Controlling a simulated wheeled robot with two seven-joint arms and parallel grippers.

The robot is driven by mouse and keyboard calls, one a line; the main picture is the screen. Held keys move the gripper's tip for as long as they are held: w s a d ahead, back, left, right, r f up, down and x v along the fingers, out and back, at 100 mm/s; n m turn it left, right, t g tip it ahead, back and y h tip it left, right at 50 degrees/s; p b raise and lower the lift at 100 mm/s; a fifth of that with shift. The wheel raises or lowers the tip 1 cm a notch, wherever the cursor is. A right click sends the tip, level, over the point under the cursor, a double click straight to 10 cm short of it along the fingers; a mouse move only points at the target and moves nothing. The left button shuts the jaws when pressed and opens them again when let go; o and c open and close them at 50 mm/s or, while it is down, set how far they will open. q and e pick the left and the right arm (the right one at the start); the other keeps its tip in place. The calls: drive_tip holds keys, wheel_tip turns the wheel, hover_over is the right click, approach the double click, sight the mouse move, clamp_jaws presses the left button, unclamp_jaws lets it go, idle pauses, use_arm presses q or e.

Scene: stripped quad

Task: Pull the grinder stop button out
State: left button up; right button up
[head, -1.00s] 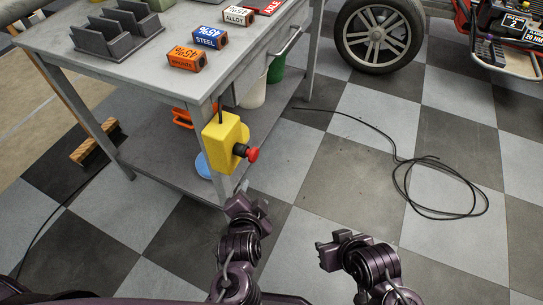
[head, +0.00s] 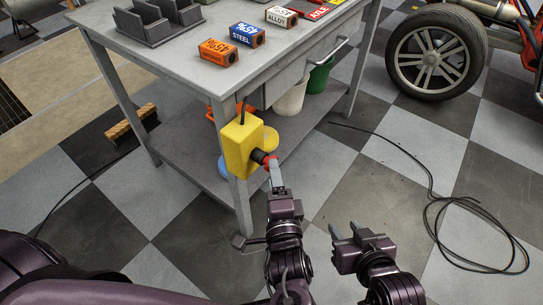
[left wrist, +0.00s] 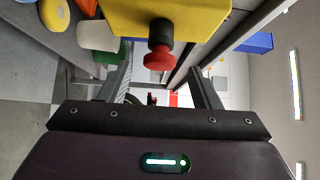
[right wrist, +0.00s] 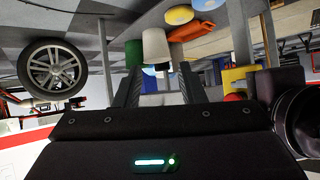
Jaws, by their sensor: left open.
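The red stop button (head: 270,163) sticks out on a black collar from the yellow box (head: 241,146) on the workbench leg. My left gripper (head: 276,172) is at the button, its fingers pointing up toward it. In the left wrist view the red button (left wrist: 158,58) shows between the two spread fingers (left wrist: 162,88), a little beyond their tips; I cannot tell whether they touch it. My right gripper (head: 346,230) is open and empty, low and to the right of the left one. The button also shows small in the right wrist view (right wrist: 235,97).
The grey workbench (head: 190,80) stands over a lower shelf with white (head: 291,97) and green (head: 319,76) bins near it. A black cable (head: 440,205) lies coiled on the floor at right. A car wheel (head: 437,52) is at upper right.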

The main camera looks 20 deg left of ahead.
use_arm(q)
drive_tip(key=b+x, duration=0.1)
drive_tip(key=x, duration=0.5)
drive_tip(key=shift+w+a+b, duration=0.1)
drive_tip(key=shift+w+b, duration=0.1)
drive_tip(key=shift+b, duration=0.1)
use_arm(e)
drive_tip(key=w+r+t+y, duration=0.1)
drive_tip(key=w+r+t, duration=0.1)
drive_tip(key=r, duration=0.4)
drive_tip(key=w+r+t+y, duration=0.1)
drive_tip(key=w+r+t, duration=0.2)
drive_tip(key=r, duration=0.3)
drive_tip(key=shift+w+a+r+t, duration=0.2)
drive_tip(key=shift+a+r+t, duration=0.15)
drive_tip(key=shift+t, duration=0.45)
use_arm(q)
clamp_jaws()
